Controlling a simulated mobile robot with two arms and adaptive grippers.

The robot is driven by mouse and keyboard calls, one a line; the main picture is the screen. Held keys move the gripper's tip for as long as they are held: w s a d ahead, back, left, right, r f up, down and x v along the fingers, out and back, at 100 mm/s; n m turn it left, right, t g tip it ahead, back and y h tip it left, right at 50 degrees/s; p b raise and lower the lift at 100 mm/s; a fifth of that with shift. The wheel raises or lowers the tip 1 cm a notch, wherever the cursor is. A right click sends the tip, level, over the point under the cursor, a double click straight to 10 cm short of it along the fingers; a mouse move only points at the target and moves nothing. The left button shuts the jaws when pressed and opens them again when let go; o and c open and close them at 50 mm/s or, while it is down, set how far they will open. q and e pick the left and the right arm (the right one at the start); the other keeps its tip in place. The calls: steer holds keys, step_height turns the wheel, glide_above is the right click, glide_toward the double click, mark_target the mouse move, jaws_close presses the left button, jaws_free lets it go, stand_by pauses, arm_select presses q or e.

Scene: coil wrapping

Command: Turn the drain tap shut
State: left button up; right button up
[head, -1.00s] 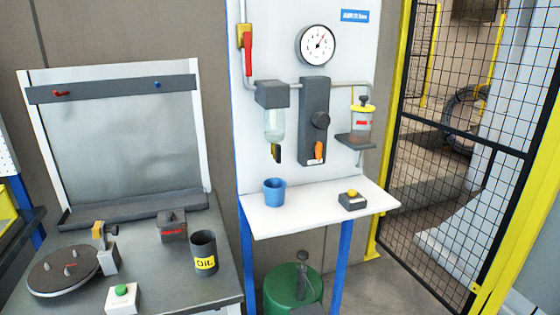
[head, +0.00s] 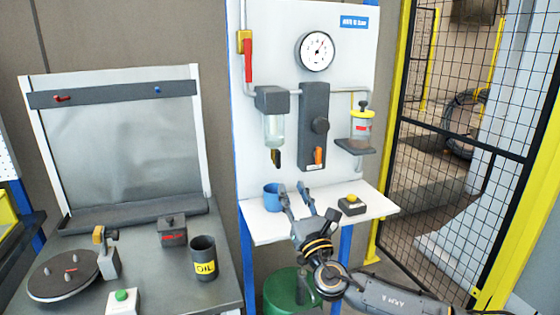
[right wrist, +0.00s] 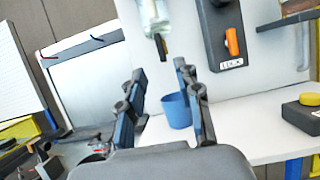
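The drain tap (head: 276,158) is a small dark lever hanging below the clear filter bowl (head: 274,130) on the white panel. It points downward. In the right wrist view the tap (right wrist: 161,46) shows near the top, under the bowl (right wrist: 152,15). My right gripper (head: 292,189) is open and empty, its two fingers apart. It is below the tap, over the white shelf, and does not touch the tap. In the right wrist view the fingers (right wrist: 159,75) stand either side of the blue cup's left part. My left gripper is not in view.
The blue cup (head: 271,197) stands on the shelf (head: 260,229) just beside my fingers. A yellow-button box (head: 351,205) is to the right. A regulator block (head: 313,125) with an orange switch (head: 319,156) is right of the tap. A workbench (head: 165,288) stands left.

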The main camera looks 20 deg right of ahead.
mark_target(279, 160)
steer(key=p+x, duration=0.1)
steer(key=x, duration=1)
steer(key=shift+p, duration=0.35)
steer(key=shift+f, duration=0.1)
jaws_close()
